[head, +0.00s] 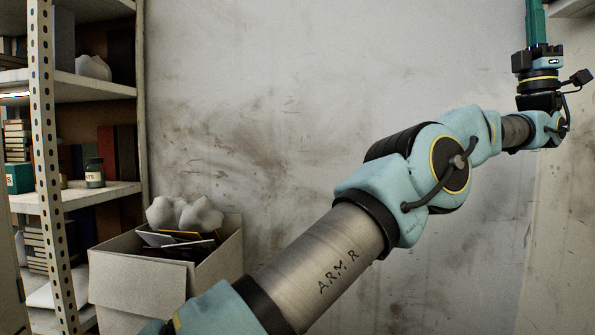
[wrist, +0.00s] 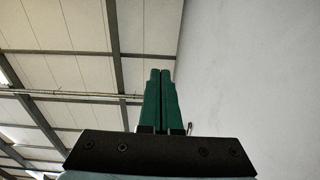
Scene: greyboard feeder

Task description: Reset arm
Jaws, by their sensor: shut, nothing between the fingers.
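My arm reaches from the bottom middle of the head view up to the right. My gripper (head: 535,8) is at the top right of the head view, pointing straight up, with its tips cut off by the top edge. In the wrist view my gripper (wrist: 160,72) shows two green fingers side by side, shut, with nothing between them. They point up towards the ceiling and touch no object that I can see.
A metal shelf unit (head: 42,120) with books and jars stands at the left. A cardboard box (head: 135,285) of papers and pale lumps stands beside it. A stained wall (head: 270,90) fills the back. In the wrist view, a beamed ceiling (wrist: 60,75) is overhead.

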